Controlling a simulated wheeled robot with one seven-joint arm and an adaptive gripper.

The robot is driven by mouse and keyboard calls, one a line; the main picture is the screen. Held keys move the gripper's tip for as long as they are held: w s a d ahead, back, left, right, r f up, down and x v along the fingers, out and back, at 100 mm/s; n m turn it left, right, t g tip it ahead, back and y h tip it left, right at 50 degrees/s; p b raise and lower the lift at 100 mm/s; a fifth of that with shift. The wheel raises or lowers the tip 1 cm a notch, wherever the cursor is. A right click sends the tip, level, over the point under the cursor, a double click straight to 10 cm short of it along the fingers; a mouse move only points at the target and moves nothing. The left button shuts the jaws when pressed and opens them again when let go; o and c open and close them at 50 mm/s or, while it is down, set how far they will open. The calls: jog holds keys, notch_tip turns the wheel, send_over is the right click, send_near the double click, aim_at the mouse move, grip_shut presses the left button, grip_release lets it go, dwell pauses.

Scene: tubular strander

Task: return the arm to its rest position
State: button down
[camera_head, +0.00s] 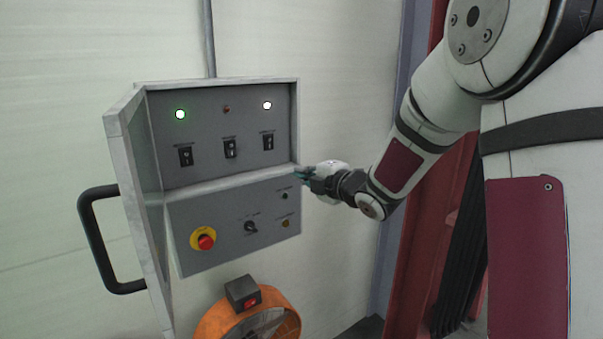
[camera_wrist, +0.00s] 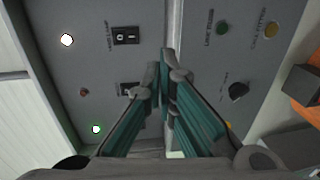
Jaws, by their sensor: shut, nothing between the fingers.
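My gripper (camera_head: 305,176) is at the right edge of the grey control panel (camera_head: 190,222) in the head view. My arm reaches in from the right, bent at the elbow. In the wrist view the two teal fingers of my gripper (camera_wrist: 166,68) are closed together, with nothing between them. They point across the panel, in front of the ridge between its upper and lower faces. Whether the fingertips touch the panel cannot be told.
The panel has rocker switches (camera_head: 229,148), a green lamp (camera_head: 180,114), a white lamp (camera_head: 267,105) and a red emergency button (camera_head: 206,242). A black handle (camera_head: 88,240) juts out left. An orange ring-shaped part (camera_head: 212,324) stands below. A red column (camera_head: 425,235) is behind my arm.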

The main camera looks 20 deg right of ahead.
jog(key=s+d+r+m+g+h, duration=0.2)
jog(key=s+m+h, duration=0.1)
jog(key=s+m, duration=0.4)
jog(key=s+d+r+m+g+h, duration=0.1)
jog(key=s+r+m+g+h, duration=0.15)
jog(key=s+m, duration=0.4)
jog(key=s+a+f+m+g, duration=0.1)
jog(key=s+m, duration=0.1)
jog(key=s, duration=0.6)
jog(key=s+a+f+m+g, duration=0.2)
jog(key=s+m, duration=0.1)
jog(key=s, duration=0.6)
jog(key=s+a+f+m+g, duration=0.1)
jog(key=s+a+m+g, duration=0.1)
jog(key=s, duration=0.7)
jog(key=shift+f+m, duration=0.3)
jog(key=shift+m, duration=0.25)
jog(key=shift+w+g+y, duration=0.2)
jog(key=shift+g+y, duration=0.05)
